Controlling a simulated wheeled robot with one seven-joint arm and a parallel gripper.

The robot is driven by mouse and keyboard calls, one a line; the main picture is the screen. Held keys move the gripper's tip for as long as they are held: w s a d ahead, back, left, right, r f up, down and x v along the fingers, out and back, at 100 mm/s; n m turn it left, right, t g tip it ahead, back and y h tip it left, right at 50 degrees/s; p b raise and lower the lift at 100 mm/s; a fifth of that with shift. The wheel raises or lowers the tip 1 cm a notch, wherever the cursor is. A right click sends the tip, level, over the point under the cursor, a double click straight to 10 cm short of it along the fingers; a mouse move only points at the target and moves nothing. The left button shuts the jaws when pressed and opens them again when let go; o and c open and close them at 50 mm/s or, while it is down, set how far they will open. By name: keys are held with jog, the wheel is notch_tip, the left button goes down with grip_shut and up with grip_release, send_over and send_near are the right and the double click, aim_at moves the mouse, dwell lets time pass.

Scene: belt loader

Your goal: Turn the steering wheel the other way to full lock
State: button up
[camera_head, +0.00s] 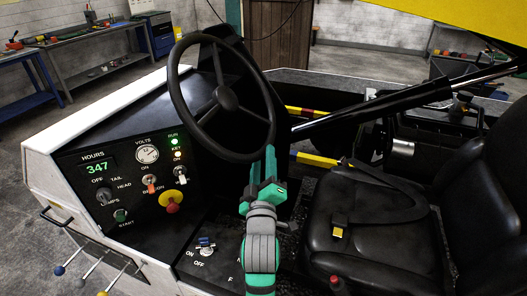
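The black steering wheel (227,98) stands tilted on its column above the dashboard in the head view. Its three spokes meet at a round hub. My teal and grey gripper (269,160) is at the wheel's lower right rim, coming up from below. One teal finger rises close to the rim and overlaps it in the picture. I cannot tell whether the fingers close around the rim or only stand beside it, and the gap between them is not clear.
Left of the wheel is the dashboard panel (140,190) with a lit hours display, a gauge, switches and a red and yellow knob (172,200). A black seat (365,235) stands to the right. A dark diagonal strut (400,103) crosses behind. Workbenches line the back wall.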

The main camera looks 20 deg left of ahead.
jog(key=v, duration=0.6)
jog(key=shift+s, duration=0.2)
jog(key=shift+w, duration=0.1)
